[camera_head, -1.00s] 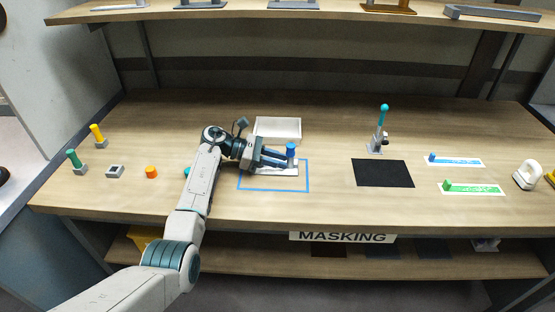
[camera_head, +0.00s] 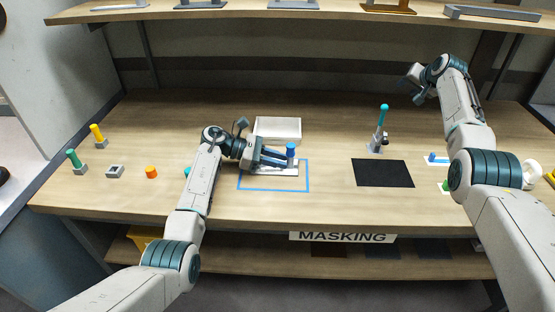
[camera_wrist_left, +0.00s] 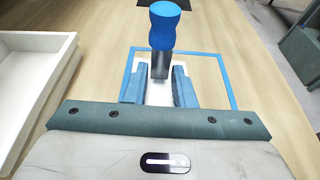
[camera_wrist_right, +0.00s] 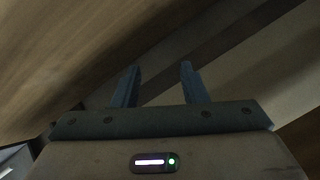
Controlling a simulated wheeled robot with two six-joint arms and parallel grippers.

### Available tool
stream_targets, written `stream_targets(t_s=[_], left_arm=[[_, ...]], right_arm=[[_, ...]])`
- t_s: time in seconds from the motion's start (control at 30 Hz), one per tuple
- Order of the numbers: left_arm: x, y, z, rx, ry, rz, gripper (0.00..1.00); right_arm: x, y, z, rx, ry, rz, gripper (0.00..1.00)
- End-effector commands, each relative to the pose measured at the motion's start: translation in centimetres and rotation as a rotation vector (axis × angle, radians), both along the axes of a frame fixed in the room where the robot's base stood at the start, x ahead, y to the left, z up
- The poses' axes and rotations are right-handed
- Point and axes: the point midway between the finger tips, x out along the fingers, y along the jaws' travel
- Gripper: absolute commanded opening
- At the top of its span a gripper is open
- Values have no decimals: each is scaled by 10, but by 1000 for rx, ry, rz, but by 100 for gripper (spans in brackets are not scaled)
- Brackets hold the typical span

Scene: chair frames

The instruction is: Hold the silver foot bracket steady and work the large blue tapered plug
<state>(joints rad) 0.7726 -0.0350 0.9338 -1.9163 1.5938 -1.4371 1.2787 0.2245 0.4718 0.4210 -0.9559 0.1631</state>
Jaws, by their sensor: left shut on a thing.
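The large blue tapered plug (camera_head: 291,151) stands upright on top of the silver foot bracket (camera_head: 284,172), inside the blue taped outline. In the left wrist view the plug (camera_wrist_left: 164,25) sits on the bracket's grey upright (camera_wrist_left: 160,66). My left gripper (camera_head: 286,161) reaches in from the left and is shut on the bracket below the plug. Its two fingers (camera_wrist_left: 158,84) lie either side of the bracket in the left wrist view. My right gripper (camera_head: 413,84) is raised at the back right, far from the bracket. Its fingers (camera_wrist_right: 158,82) are apart and empty.
A white tray (camera_head: 277,128) stands just behind the taped outline (camera_head: 274,191). A black mat (camera_head: 383,173) and a teal-topped upright fixture (camera_head: 378,140) are to the right. Small plugs and an orange piece (camera_head: 151,172) stand at the left. A shelf (camera_head: 330,12) hangs above.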

Motion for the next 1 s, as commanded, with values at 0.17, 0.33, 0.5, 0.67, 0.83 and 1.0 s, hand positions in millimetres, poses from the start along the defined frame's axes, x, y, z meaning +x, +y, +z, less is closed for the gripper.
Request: stream_targets(t_s=[0.17, 0.33, 0.5, 0.67, 0.83, 1.0], left_arm=[[-2, 1, -9, 6, 14, 0, 0], [-2, 1, -9, 6, 14, 0, 0], [-2, 1, -9, 6, 13, 1, 0], [-2, 1, -9, 6, 13, 1, 0], [-2, 1, -9, 6, 14, 0, 0], [-2, 1, -9, 6, 14, 0, 0]], right_arm=[[-1, 93, 13, 64, 119, 90, 39], [-14, 175, 28, 97, 243, 167, 39], [-39, 255, 44, 104, 379, 240, 39], [-81, 322, 43, 83, 573, 281, 39], [-138, 357, 9, 37, 857, 244, 39], [-179, 366, -16, -14, 1067, 179, 39]])
